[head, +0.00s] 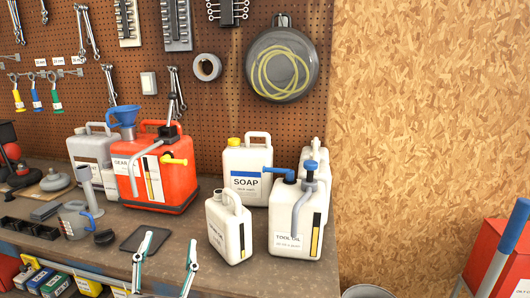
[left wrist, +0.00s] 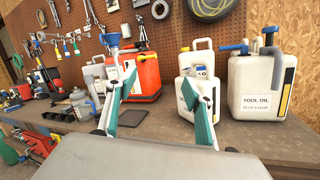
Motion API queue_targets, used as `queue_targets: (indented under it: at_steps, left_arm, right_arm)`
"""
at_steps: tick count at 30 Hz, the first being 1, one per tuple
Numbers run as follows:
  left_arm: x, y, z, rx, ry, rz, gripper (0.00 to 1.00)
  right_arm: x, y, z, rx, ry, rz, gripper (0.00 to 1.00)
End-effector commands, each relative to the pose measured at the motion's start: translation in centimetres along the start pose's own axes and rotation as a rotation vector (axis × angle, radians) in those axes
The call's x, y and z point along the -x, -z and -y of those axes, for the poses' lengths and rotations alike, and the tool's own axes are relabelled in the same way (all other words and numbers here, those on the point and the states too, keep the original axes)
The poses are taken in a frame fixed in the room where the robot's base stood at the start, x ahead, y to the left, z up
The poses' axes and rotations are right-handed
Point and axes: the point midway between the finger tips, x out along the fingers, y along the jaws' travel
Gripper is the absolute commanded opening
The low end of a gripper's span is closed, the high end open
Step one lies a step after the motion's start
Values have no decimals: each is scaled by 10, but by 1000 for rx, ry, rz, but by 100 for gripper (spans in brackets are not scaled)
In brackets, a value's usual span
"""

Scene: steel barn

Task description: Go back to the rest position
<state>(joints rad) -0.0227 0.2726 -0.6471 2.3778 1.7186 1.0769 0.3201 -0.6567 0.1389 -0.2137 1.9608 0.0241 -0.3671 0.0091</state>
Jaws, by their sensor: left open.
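My left gripper (head: 166,263) shows at the bottom of the head view, in front of the workbench's front edge. Its two fingers stand wide apart with nothing between them. In the left wrist view the left gripper (left wrist: 160,100) is open and empty too, its green-padded fingers pointing towards the bench. A small white jug (head: 229,228) stands beyond the right finger, apart from it as far as I can tell. My right gripper is in neither view.
The workbench (head: 180,245) holds a tool oil can (head: 288,232), a soap jug (head: 246,170), a red can (head: 150,180) with a blue funnel, a grey jug (head: 90,148) and a dark flat pad (head: 146,240). A pegboard (head: 220,110) with tools stands behind. A red container (head: 500,262) is at far right.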

Motion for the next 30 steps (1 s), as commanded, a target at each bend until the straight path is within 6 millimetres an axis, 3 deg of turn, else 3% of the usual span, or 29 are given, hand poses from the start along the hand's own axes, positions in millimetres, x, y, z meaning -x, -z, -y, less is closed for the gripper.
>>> queue_targets:
  at_steps: [5,8,11,15,20,24,27,30]
  left_arm:
    - [12,1,-9,-467,-97,154,52]
    - [26,9,8,-807,-104,242,52]
    - [44,33,38,-1170,-57,326,52]
    - [77,99,89,-1670,103,437,52]
    - [124,192,124,-2111,356,552,52]
    - [170,272,131,-2403,605,649,52]
    - [201,318,126,-2548,769,710,52]
    - [224,349,118,-2645,895,759,52]
  right_arm:
    - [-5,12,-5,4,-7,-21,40]
    - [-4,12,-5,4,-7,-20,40]
    - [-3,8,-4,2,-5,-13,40]
    - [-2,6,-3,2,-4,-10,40]
    - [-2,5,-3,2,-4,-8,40]
    - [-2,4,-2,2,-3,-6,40]
    - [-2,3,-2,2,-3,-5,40]
    - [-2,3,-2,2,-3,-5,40]
